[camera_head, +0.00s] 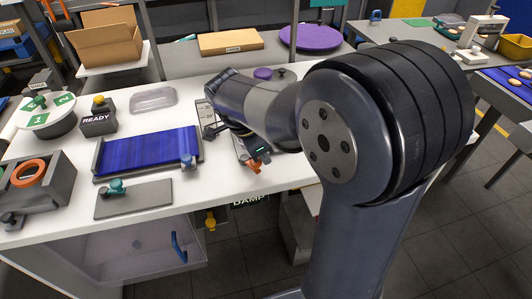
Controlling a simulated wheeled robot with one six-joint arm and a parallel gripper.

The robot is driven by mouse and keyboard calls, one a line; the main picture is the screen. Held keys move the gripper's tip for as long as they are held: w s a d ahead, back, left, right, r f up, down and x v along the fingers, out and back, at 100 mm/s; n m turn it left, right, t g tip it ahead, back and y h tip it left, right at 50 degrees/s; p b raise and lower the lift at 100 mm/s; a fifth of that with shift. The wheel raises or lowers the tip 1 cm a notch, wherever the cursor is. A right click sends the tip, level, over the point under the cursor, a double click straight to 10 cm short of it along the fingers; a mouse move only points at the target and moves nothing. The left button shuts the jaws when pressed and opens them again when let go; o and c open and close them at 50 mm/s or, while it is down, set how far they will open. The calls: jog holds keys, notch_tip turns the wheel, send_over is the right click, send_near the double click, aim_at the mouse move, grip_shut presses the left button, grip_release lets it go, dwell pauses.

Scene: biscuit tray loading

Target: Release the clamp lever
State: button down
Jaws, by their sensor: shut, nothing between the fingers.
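A small orange-red lever (255,167) shows near the front edge of the white table. My gripper (213,131) shows as dark parts below my wrist, largely hidden by the arm.
A blue ribbed tray (148,154) lies left of my gripper. A grey plate with a teal knob (117,186) is in front of it.

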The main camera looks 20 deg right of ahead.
jog(key=shift+s+a+m+g, duration=0.35)
jog(key=shift+a+m, duration=0.15)
jog(key=shift+m, duration=0.6)
jog(key=shift+s, duration=0.1)
jog(key=shift+s+d+b, duration=0.2)
jog(key=shift+s+b, duration=0.1)
jog(key=shift+s, duration=0.35)
jog(key=shift+r, duration=0.1)
